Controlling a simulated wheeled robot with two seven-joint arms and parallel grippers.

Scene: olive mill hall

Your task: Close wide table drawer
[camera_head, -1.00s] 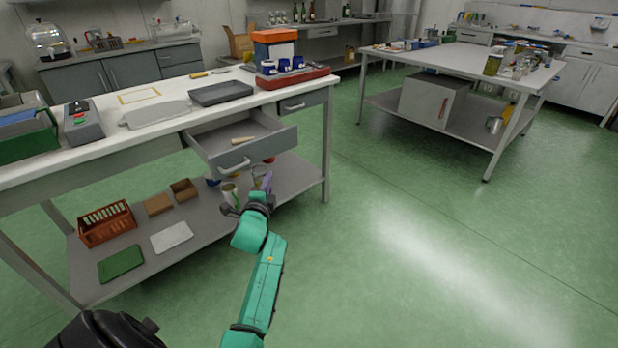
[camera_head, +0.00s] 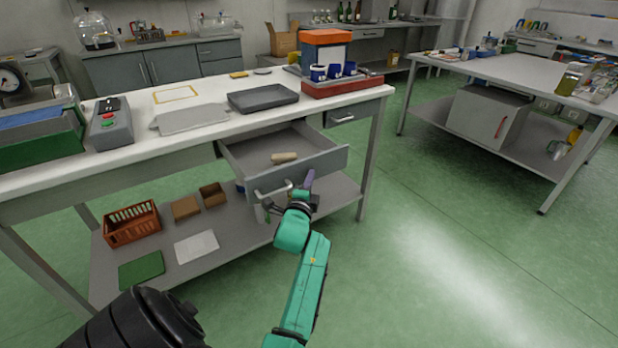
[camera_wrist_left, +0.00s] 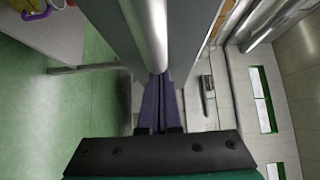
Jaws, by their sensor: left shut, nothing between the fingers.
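The wide table drawer (camera_head: 325,164) hangs open below the white worktop, pulled out toward me. Its grey front carries a silver bar handle (camera_head: 270,192), and a small tan wooden piece (camera_head: 284,158) lies inside. My left gripper (camera_head: 309,180) is at the drawer front, just right of the handle, with its purple fingers pointing up. In the left wrist view its fingers (camera_wrist_left: 160,82) are shut and empty, with their tips close to a silver bar (camera_wrist_left: 148,30). I cannot tell whether they touch it. My right gripper is in neither current view.
The worktop (camera_head: 215,143) holds a grey tray (camera_head: 262,97) and a red case (camera_head: 342,85). The lower shelf (camera_head: 235,235) carries an orange crate (camera_head: 132,223) and a green board (camera_head: 141,269). A second table (camera_head: 500,70) stands at right, with clear green floor between.

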